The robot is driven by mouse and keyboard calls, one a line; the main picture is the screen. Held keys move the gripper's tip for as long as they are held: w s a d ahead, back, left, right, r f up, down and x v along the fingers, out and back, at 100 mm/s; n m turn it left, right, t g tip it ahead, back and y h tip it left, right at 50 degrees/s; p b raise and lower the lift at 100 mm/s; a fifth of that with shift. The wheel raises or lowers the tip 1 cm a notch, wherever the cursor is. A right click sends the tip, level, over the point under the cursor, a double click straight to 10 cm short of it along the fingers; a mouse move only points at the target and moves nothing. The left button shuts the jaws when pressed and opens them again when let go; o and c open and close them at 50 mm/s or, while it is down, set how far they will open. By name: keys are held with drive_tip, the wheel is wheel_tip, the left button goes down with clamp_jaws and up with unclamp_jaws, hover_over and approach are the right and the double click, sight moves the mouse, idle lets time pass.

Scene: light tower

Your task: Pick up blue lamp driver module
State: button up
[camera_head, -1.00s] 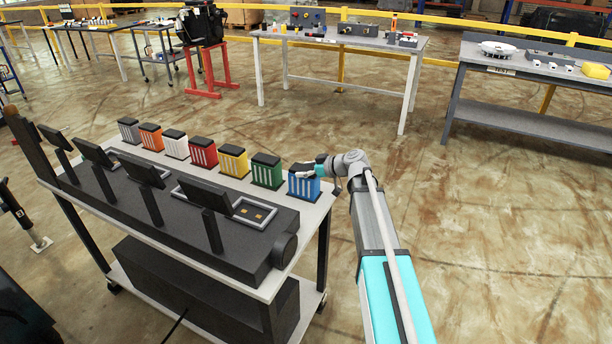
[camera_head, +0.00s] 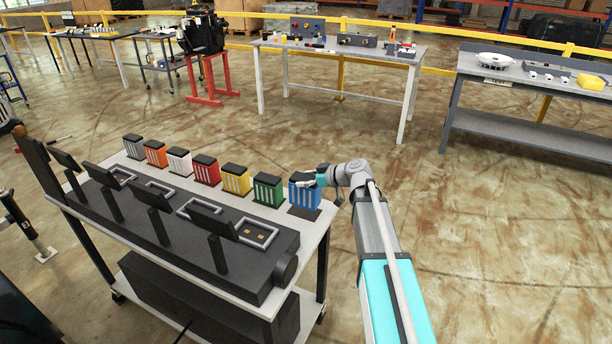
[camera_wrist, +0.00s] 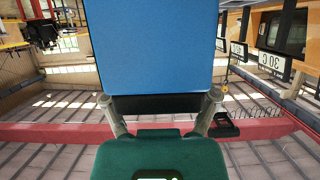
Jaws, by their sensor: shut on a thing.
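The blue lamp driver module (camera_head: 305,197) is at the right end of the row on the cart. Its front has white vertical stripes. My gripper (camera_head: 309,183) is shut on its upper part, coming from the right. The module appears slightly raised over a dark pad (camera_head: 303,213), which shows below it. In the wrist view the blue module (camera_wrist: 152,45) fills the upper middle, and the fingers of my gripper (camera_wrist: 160,103) reach up to its near end on both sides. The fingertips' contact is partly hidden.
The green module (camera_head: 268,189) stands close on the left, then yellow (camera_head: 236,180), red (camera_head: 206,171) and several more. Black housings with tilted panels (camera_head: 212,224) line the front of the cart (camera_head: 312,240). Floor to the right is open. A bench (camera_head: 350,50) stands behind.

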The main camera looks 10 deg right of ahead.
drive_tip(key=s+a+r+p, duration=0.1)
drive_tip(key=s+r+p, duration=0.4)
drive_tip(key=s, duration=0.5)
drive_tip(key=shift+s+r, duration=0.3)
drive_tip(key=shift+r, duration=0.2)
